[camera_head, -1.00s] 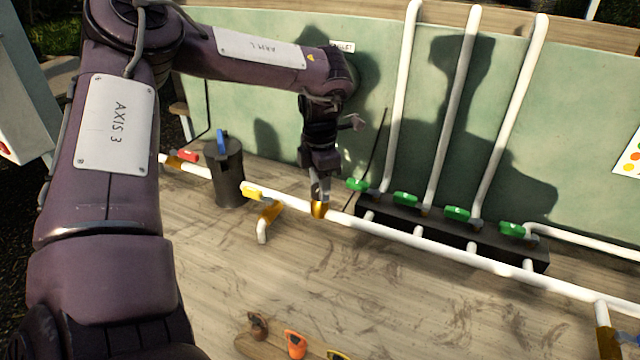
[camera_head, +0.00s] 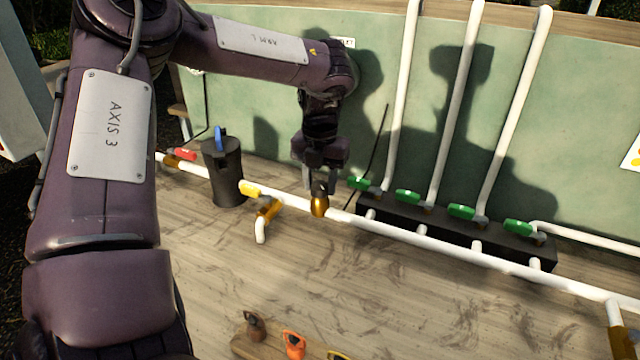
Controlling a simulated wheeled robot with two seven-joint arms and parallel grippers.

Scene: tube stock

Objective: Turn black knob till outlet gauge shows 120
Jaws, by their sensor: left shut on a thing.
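The black knob (camera_head: 320,187) sits on top of a brass regulator body (camera_head: 319,207) on the white pipe, at mid-picture. My left gripper (camera_head: 319,184) comes down from above and is shut on the black knob; its fingers partly cover it. No gauge reading can be seen. My right gripper is not in view.
The white pipe (camera_head: 440,246) runs along the bench. A black filter pot (camera_head: 225,178) with a blue handle, a yellow-handled valve (camera_head: 250,188) and a red handle (camera_head: 184,154) are to the left. Green-handled valves (camera_head: 408,196) stand right. Padlocks (camera_head: 293,343) lie in front.

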